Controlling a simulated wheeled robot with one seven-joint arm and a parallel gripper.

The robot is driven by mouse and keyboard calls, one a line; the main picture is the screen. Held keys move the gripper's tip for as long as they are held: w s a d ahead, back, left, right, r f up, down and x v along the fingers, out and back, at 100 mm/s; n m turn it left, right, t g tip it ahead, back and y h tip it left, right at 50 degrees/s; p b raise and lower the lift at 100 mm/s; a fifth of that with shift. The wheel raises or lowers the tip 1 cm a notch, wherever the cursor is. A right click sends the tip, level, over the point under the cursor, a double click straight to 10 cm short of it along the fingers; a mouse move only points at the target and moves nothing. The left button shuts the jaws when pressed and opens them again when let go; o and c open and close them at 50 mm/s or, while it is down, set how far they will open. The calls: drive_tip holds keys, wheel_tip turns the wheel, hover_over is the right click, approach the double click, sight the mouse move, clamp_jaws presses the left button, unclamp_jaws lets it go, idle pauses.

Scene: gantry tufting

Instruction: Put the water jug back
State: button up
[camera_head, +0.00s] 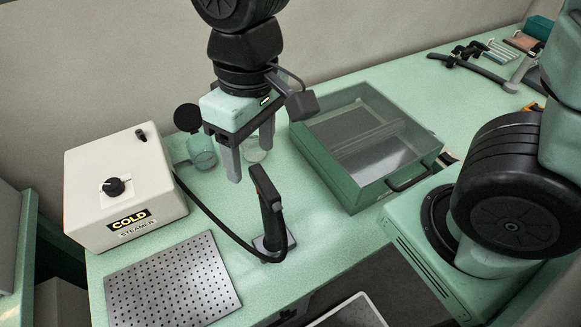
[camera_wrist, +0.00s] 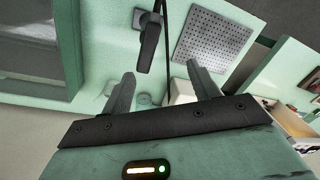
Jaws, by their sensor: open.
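A small clear, teal-tinted vessel (camera_head: 203,155), which looks like the water jug, stands on the green bench between the white steamer box and my gripper. My gripper (camera_head: 251,163) is open and empty, pointing down in front of the jug and to its right, apart from it. A pale round shape (camera_head: 256,154) shows on the bench behind the fingers, partly hidden; I cannot tell whether it is a ring or a dish. In the wrist view, a faint clear round shape (camera_wrist: 143,99) shows between the fingers (camera_wrist: 160,74), too small to identify.
The white steamer box (camera_head: 125,188), labelled COLD, stands at left. Its black hose runs to a steam iron handle (camera_head: 269,205) standing upright near my fingers. A perforated metal plate (camera_head: 172,285) lies in front. A green glass-topped case (camera_head: 365,145) stands at right. Tools (camera_head: 485,50) lie farther back.

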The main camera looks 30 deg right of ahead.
drive_tip(key=s+d+n, duration=0.1)
drive_tip(key=s+d, duration=0.2)
drive_tip(key=s, duration=0.3)
drive_tip(key=shift+s+n+h, duration=0.3)
drive_tip(key=shift+s+n, duration=0.05)
drive_tip(key=shift+n, duration=0.05)
wheel_tip(320, 180, down, 6)
drive_tip(key=b, duration=0.6)
drive_tip(key=shift+f, duration=0.2)
